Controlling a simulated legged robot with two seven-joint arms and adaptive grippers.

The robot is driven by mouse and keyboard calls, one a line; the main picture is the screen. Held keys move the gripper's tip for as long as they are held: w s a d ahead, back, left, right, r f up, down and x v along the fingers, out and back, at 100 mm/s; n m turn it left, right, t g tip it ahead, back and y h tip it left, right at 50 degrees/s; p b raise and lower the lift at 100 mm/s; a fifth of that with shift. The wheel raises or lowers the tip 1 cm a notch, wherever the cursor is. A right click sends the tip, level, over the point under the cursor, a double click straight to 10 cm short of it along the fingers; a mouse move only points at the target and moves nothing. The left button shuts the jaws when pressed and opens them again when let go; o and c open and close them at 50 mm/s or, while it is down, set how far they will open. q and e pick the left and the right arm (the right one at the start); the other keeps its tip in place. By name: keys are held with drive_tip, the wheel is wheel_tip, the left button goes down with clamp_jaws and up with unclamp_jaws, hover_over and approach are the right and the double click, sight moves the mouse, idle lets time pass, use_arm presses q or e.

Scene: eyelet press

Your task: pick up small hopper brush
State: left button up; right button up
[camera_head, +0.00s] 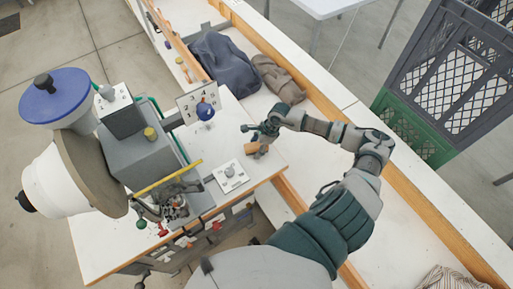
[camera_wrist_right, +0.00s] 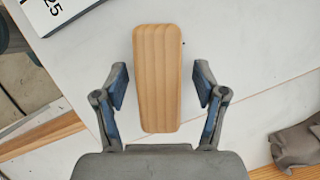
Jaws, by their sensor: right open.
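The small hopper brush shows in the right wrist view as a light wooden, rounded back (camera_wrist_right: 158,60), with no bristles visible. In the head view it is a small brown block (camera_head: 251,148) on the white table near its right edge. My right gripper (camera_head: 258,136) is directly over it, partly hiding it. In the right wrist view the gripper (camera_wrist_right: 160,84) is open, one blue-padded finger on each side of the brush's near half, with visible gaps. I cannot tell the remaining height between fingers and brush. My left gripper is not in view.
A white card with a knob (camera_head: 230,176) lies close to the brush. The grey press (camera_head: 140,155) with a blue-lidded hopper (camera_head: 57,98) stands left. A numbered sign (camera_head: 198,103) stands behind. Dark and brown cloths (camera_head: 278,79) lie on the wood-edged bench. A crate (camera_head: 446,75) is at right.

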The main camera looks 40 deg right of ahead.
sight(254, 145)
idle(0.4)
drive_tip(key=shift+f, duration=0.1)
clamp_jaws()
drive_tip(key=shift+r+p, duration=0.4)
drive_tip(key=shift+p, duration=0.1)
wheel_tip(254, 145, up, 3)
drive_tip(key=shift+r+b, duration=0.15)
drive_tip(key=shift+b, duration=0.55)
drive_tip(key=s+a+b, duration=0.1)
drive_tip(key=s+a, duration=0.3)
drive_tip(key=s, duration=0.3)
drive_tip(key=s+a+r+b, duration=0.1)
drive_tip(key=s+a, duration=0.3)
drive_tip(key=s, duration=0.2)
drive_tip(key=shift+s+a+r, duration=0.15)
drive_tip(key=shift+s+r, duration=0.1)
drive_tip(key=shift+s, duration=0.1)
